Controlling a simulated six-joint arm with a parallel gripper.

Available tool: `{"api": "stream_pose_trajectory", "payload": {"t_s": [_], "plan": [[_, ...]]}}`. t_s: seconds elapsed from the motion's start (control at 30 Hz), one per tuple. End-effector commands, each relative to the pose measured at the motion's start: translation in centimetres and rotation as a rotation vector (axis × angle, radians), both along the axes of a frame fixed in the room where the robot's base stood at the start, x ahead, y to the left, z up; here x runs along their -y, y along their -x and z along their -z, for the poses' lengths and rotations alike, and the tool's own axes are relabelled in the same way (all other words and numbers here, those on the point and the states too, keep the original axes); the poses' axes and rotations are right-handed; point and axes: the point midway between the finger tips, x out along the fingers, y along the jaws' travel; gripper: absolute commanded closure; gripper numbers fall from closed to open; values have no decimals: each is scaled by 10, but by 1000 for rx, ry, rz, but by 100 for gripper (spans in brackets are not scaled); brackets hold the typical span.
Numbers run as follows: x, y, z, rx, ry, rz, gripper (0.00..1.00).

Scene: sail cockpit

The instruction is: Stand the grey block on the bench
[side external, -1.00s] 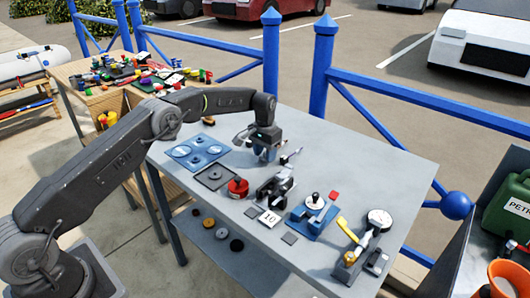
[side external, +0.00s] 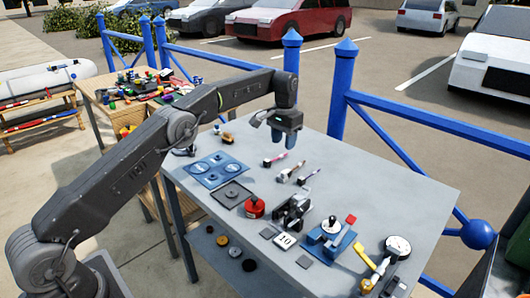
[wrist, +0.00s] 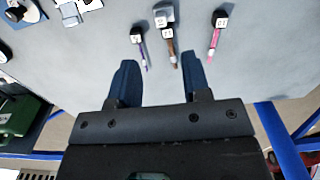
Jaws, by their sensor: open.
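The bench (side external: 385,185) has a light grey top, which also fills much of the wrist view (wrist: 265,45). My gripper (side external: 282,140) is open and empty above the bench's far side; its two blue fingers (wrist: 160,62) point down and are apart. A small grey block with a number label (wrist: 160,12) shows at the top of the wrist view, beside a brown-handled item, ahead of my fingertips. Flat grey squares (side external: 267,233) also lie near the bench's front edge. I cannot tell which of these is the task's grey block.
Slender pink (wrist: 214,40), brown (wrist: 171,48) and purple (wrist: 141,45) items with dark labelled ends lie near my fingers. A blue plate (side external: 215,168), a red round part (side external: 254,207) and a dial gauge (side external: 397,246) occupy the bench. A blue railing (side external: 410,122) runs behind. The bench's right side is largely clear.

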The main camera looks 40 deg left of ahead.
Motion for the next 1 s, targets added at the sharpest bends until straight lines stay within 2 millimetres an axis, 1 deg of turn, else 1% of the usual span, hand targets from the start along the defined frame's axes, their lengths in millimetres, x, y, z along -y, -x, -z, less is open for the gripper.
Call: {"api": "stream_pose_trajectory", "payload": {"t_s": [0.17,0.23,0.27,0.37,0.4,0.47,0.5,0.57,0.6,0.67,0.73,0.77,0.8,0.87,0.9,0.97,1.0], "plan": [[0,1,-4,2,0,0,56],[2,3,-13,11,-1,0,56],[3,5,-19,17,-2,1,56],[8,16,-50,48,-5,2,56],[11,24,-65,64,-6,2,56],[16,38,-88,90,-8,2,56],[19,50,-102,106,-9,1,56],[24,68,-121,131,-10,1,56],[27,81,-133,149,-11,1,56],[31,102,-148,175,-12,1,56],[36,130,-164,206,-13,2,56],[39,142,-169,218,-13,1,56],[41,158,-175,236,-13,1,56],[45,184,-182,262,-13,0,56],[48,202,-185,278,-13,0,56],[51,229,-187,305,-13,1,56],[53,247,-186,322,-12,1,56]]}}
